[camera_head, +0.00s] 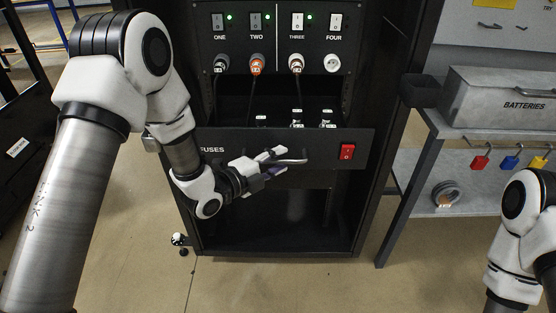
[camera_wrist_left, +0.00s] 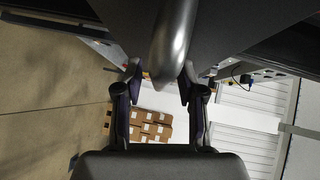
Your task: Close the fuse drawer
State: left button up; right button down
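The fuse drawer (camera_head: 225,140), a black front panel marked FUSES with a red switch (camera_head: 347,151), stands out from the black rack. Several white-topped fuses (camera_head: 297,117) show inside behind its front. My left gripper (camera_head: 274,160) is at the drawer's metal handle (camera_head: 294,161), at the middle of the panel. In the left wrist view the handle (camera_wrist_left: 174,45) comes in between the spread fingertips of the gripper (camera_wrist_left: 160,75). The fingers are apart, and I see no grip on the handle. My right arm shows at the lower right, but its gripper is out of the picture.
Above the drawer is a panel with switches (camera_head: 256,22) and plugged cables ONE to THREE (camera_head: 256,65). The rack below the drawer is empty. At right stands a bench with a BATTERIES box (camera_head: 500,98) and hanging padlocks (camera_head: 511,161). The floor in front is clear.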

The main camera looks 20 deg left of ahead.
pick_arm(q)
jog(key=shift+w+d, duration=0.1)
jog(key=shift+w, duration=0.05)
grip_shut()
